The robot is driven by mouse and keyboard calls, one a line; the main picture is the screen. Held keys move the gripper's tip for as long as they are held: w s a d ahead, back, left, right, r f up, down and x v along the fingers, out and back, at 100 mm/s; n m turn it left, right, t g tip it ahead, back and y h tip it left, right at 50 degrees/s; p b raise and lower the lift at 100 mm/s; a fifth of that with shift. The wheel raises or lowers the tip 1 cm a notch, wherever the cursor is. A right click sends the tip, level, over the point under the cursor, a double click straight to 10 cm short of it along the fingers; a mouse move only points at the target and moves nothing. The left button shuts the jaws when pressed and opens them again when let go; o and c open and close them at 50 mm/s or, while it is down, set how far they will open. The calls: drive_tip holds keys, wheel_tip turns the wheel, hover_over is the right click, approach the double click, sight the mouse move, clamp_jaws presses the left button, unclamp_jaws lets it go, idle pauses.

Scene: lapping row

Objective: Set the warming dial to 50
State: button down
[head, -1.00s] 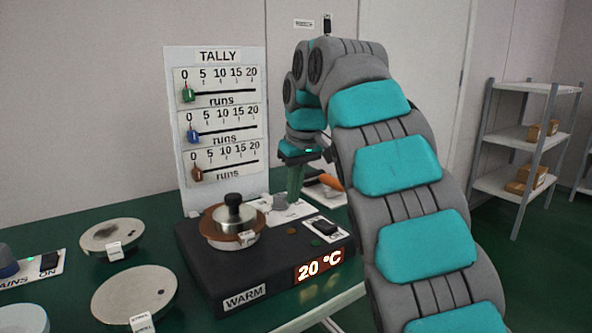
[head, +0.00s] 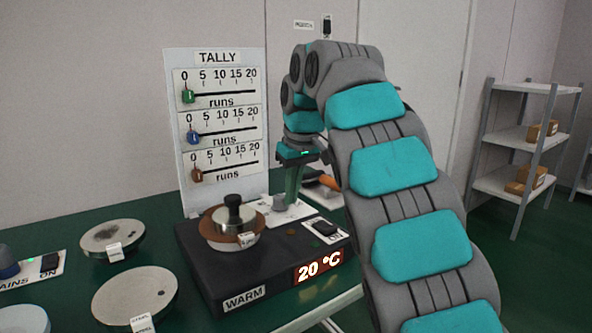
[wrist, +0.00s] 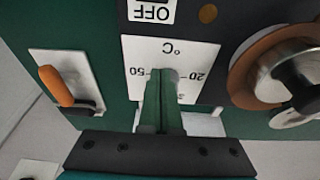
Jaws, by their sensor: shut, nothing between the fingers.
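The black WARM unit (head: 245,297) stands on the green table, and its lit display (head: 320,266) reads 20 °C. Its white dial plate (wrist: 190,52) shows in the wrist view, marked °C with 50 at left, 20 at right and a partly covered number below. My gripper (wrist: 160,78) is shut, its green fingers over the middle of this plate. The fingers hide most of the dial, so its pointer and any contact cannot be told.
A copper-coloured dish with a black-knobbed weight (head: 233,214) sits on the unit, close to my gripper. An OFF switch (head: 325,228) is at its right. An orange-handled lever (wrist: 56,86) stands on another plate. The TALLY board (head: 217,57) rises behind.

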drive_tip(key=shift+s+a, duration=0.4)
drive_tip(key=shift+a, duration=0.05)
drive_tip(key=shift+s+a, duration=0.15)
drive_tip(key=shift+a, duration=0.15)
drive_tip(key=shift+s+a, duration=0.1)
drive_tip(key=shift+a, duration=0.1)
idle(0.6)
drive_tip(key=shift+s+d, duration=0.1)
drive_tip(key=shift+s, duration=0.25)
